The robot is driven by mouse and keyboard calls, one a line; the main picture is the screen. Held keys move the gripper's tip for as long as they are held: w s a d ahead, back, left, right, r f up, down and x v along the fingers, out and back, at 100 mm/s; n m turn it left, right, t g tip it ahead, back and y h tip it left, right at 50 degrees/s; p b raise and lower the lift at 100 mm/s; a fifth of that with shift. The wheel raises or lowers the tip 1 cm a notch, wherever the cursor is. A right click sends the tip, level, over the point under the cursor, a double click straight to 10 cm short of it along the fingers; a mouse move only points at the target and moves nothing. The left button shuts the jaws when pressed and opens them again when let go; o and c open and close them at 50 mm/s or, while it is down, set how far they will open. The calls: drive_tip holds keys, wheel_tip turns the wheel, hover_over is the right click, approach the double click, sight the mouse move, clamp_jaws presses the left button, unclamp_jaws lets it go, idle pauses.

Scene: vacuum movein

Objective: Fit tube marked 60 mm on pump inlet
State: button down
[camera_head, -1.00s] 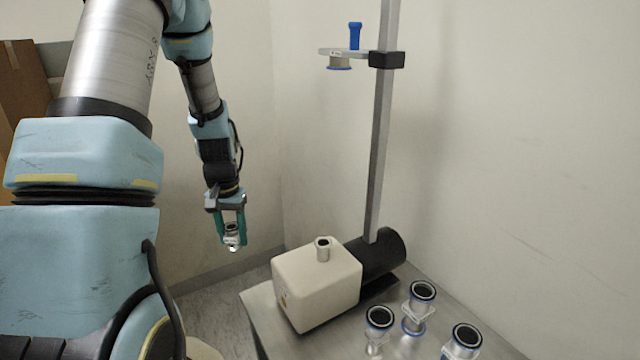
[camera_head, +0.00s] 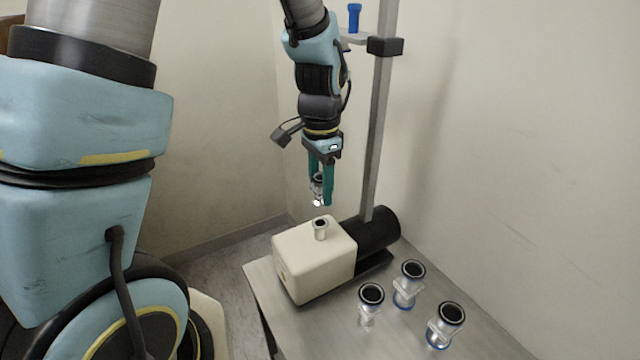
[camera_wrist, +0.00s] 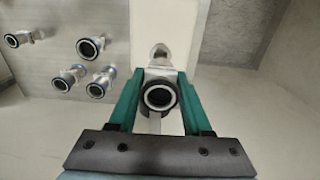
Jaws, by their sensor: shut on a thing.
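Several loose tubes with black-ringed ends stand on the table (camera_head: 290,338), among them a front left one (camera_head: 370,296), a back one (camera_head: 411,272) and a right one (camera_head: 449,314). A metal post (camera_head: 382,130) with a side arm and blue piece (camera_head: 354,17) rises behind the pump.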

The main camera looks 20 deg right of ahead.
sight(320, 177)
drive_tip(key=shift+f+b, duration=1.8)
drive_tip(key=shift+f, duration=0.85)
drive_tip(key=shift+f, duration=0.5)
idle(0.6)
drive_tip(key=shift+c, duration=1.3)
unclamp_jaws()
wheel_tip(320, 177, up, 11)
drive_tip(key=shift+f+b, duration=0.1)
drive_tip(key=shift+b, duration=0.75)
drive_tip(key=a+f+n, duration=0.2)
drive_tip(key=a+n, duration=0.5)
drive_tip(key=a, duration=0.5)
drive_tip(key=w+a+f+n+t, duration=0.1)
drive_tip(key=a+f+n, duration=0.2)
drive_tip(key=a+n, duration=0.4)
drive_tip(key=a, duration=0.6)
drive_tip(key=shift+a+n+t, duration=0.2)
drive_tip(key=shift+n+t, duration=0.1)
drive_tip(key=shift+n, duration=0.1)
